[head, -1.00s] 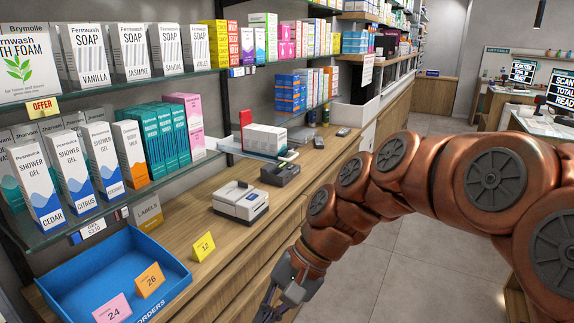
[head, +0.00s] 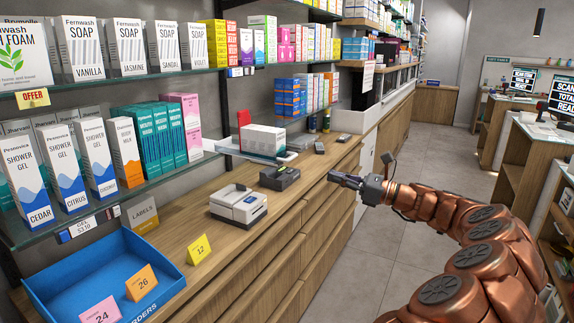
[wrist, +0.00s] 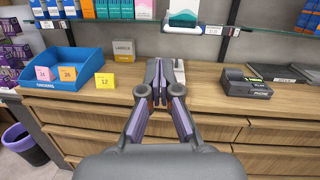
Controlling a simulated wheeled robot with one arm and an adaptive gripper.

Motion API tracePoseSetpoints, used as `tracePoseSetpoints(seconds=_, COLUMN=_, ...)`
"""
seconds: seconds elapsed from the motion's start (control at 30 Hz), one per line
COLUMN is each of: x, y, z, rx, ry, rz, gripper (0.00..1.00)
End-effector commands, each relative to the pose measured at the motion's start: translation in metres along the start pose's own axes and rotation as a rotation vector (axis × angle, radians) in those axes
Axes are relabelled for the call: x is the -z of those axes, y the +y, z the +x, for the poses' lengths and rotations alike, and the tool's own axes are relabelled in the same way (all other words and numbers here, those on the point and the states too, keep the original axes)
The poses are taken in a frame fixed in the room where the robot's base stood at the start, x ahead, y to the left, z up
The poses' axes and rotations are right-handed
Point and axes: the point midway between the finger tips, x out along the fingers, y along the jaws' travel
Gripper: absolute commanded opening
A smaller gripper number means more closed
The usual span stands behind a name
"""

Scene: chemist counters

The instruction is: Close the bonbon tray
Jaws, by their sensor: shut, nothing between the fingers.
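I see nothing that I can identify for certain as the bonbon tray. The wooden counter has drawer fronts (wrist: 85,145) below its top, with no readable labels; I cannot tell if any stands open. My gripper (head: 346,180) is shut and empty, at the counter's front edge in the head view. In the wrist view the shut fingers (wrist: 165,78) point towards the counter and partly hide a small white device there. That white device (head: 238,205) shows whole in the head view.
A blue open box (head: 105,275) with order cards stands on the counter at left, next to a yellow card (head: 199,249). A dark phone device (wrist: 250,82) stands on the counter. A purple bin (wrist: 25,143) is on the floor. The aisle floor (head: 430,150) is clear.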

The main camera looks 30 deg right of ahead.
Motion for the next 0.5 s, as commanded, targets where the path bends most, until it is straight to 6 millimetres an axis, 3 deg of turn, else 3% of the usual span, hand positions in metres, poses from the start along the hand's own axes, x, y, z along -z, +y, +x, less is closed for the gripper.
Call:
tracePoseSetpoints(seconds=0.1, x=0.008, y=-0.022, z=-0.026, rx=0.067, ry=-0.027, rz=0.046, gripper=0.00)
tracePoseSetpoints(seconds=0.2, x=0.009, y=-0.028, z=-0.032, rx=0.084, ry=-0.038, rz=0.059, gripper=0.00)
tracePoseSetpoints(seconds=0.37, x=0.008, y=-0.027, z=-0.015, rx=0.077, ry=-0.039, rz=0.064, gripper=0.00)
tracePoseSetpoints(seconds=0.5, x=0.007, y=-0.026, z=0.010, rx=0.069, ry=-0.038, rz=0.064, gripper=0.00)
